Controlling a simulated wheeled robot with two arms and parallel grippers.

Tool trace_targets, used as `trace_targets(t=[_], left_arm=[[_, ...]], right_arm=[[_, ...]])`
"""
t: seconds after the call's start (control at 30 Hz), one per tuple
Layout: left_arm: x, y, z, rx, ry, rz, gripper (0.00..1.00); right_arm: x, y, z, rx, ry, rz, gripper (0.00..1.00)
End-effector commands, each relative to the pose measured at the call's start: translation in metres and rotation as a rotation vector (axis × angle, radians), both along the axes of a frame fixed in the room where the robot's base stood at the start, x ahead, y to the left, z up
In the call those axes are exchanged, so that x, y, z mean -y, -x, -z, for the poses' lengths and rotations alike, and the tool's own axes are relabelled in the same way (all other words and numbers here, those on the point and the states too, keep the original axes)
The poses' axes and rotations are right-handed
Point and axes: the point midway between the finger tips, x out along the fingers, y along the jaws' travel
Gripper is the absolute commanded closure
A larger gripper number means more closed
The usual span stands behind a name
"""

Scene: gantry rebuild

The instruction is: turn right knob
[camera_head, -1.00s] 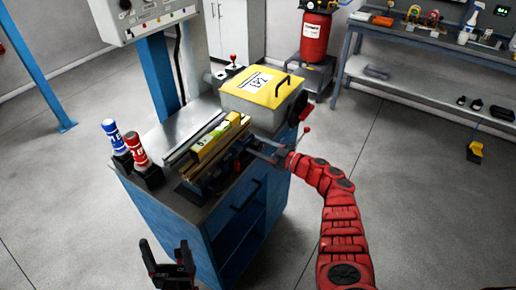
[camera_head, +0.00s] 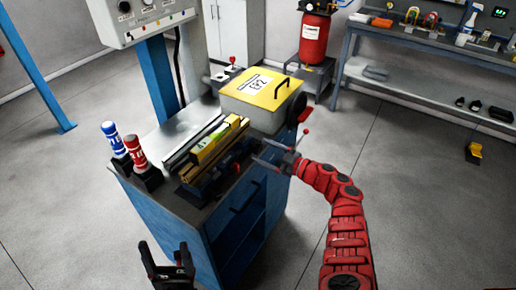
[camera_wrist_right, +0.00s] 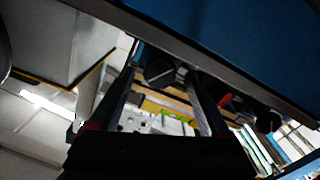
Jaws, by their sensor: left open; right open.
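Two dark round knobs show in the right wrist view on the front of the fixture. One knob (camera_wrist_right: 160,73) lies between the tips of my right gripper (camera_wrist_right: 162,88); the other knob (camera_wrist_right: 265,121) is further right there. I cannot tell whether the fingers touch the nearer knob. In the head view my right gripper (camera_head: 266,151) is open, just right of the fixture (camera_head: 212,160) on the blue cabinet's top; the knobs are hard to make out there. My left gripper (camera_head: 167,262) is open and empty, low in front of the cabinet.
A yellow-lidded box (camera_head: 262,95) stands behind the fixture, with a dark wheel (camera_head: 297,109) and red-tipped levers at its right. A blue bottle (camera_head: 113,138) and a red bottle (camera_head: 135,150) stand at the left. The blue cabinet (camera_head: 232,225) has a front handle.

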Motion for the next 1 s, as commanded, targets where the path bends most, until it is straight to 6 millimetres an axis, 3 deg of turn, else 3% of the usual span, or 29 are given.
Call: trace_targets(t=[0.3, 0.5, 0.7, 1.0], left_arm=[[0.0, 0.0, 0.006, 0.0, 0.0, 0.0, 0.2], [0.0, 0.0, 0.011, 0.0, 0.0, 0.0, 0.2], [0.0, 0.0, 0.013, 0.0, 0.0, 0.0, 0.2], [0.0, 0.0, 0.013, 0.0, 0.0, 0.0, 0.2]], right_arm=[[0.069, 0.05, 0.003, 0.0, 0.004, 0.0, 0.2], [0.101, 0.074, 0.001, 0.003, 0.002, -0.002, 0.2], [0.116, 0.085, 0.0, 0.002, 0.0, -0.003, 0.2], [0.118, 0.086, -0.001, 0.003, -0.001, -0.003, 0.2]])
